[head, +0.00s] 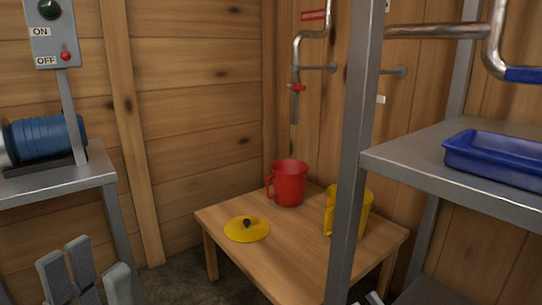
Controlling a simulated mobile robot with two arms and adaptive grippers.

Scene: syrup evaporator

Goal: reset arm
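My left gripper (88,275) shows at the bottom left, below the metal shelf with the blue motor. Its grey fingers point up and stand apart with nothing between them, so it is open and empty. Its lower part is cut off by the picture's edge. Only small grey tips of what looks like my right gripper (373,298) show at the bottom edge, right of the shelf post; whether it is open or shut cannot be told. Neither gripper touches anything that I can see.
A low wooden table (290,258) in the corner carries a red jug (290,184), a yellow container (362,212) partly behind the shelf post (352,160), and a yellow lid (246,231). A blue tray (500,160) sits on the right shelf. The switch box (52,35) stands left.

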